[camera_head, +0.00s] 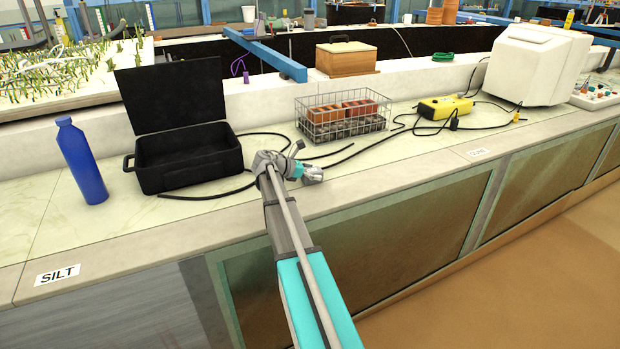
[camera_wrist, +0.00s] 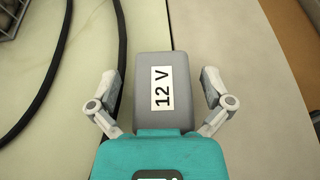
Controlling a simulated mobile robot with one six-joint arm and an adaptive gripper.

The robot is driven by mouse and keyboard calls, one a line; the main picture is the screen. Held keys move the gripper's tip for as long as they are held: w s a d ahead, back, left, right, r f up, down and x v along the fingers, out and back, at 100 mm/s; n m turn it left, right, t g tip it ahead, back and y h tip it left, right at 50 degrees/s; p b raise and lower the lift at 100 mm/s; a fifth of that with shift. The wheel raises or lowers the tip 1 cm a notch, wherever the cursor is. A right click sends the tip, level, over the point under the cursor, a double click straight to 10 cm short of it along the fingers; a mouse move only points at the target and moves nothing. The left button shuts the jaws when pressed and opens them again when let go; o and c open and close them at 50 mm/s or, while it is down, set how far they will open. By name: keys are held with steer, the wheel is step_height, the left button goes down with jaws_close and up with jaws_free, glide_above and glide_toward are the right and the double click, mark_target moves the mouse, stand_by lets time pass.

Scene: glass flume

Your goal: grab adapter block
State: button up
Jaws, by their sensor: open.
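The adapter block (camera_wrist: 146,66) is a grey box with a white "12 V" label, seen in the wrist view. It lies between the two fingers of my gripper (camera_wrist: 160,88), near the counter's edge. The fingers are open, one on each side, with a gap showing between each fingertip and the block. The block's lower part in that view is hidden by the teal gripper body. In the head view my gripper (camera_head: 312,172) is low over the counter at its front edge; I cannot clearly tell the block from the gripper there.
Black cables (camera_head: 345,157) run over the pale counter (camera_head: 400,160). An open black case (camera_head: 188,160) and a blue bottle (camera_head: 82,162) stand left. A wire basket (camera_head: 340,120) with orange-topped items stands behind. A yellow device (camera_head: 445,107) and a white monitor (camera_head: 535,65) are right.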

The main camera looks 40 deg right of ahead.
mark_target(314, 169)
steer(key=c, duration=1.1)
steer(key=shift+o, duration=0.2)
steer(key=shift+r, duration=0.2)
step_height(314, 169, up, 3)
steer(key=p, duration=0.3)
steer(key=s+d+r+p, duration=0.9)
steer(key=s+p, duration=0.1)
steer(key=shift+s+d+r, duration=0.2)
steer(key=shift+d+r, duration=0.05)
steer(key=shift+r, duration=0.05)
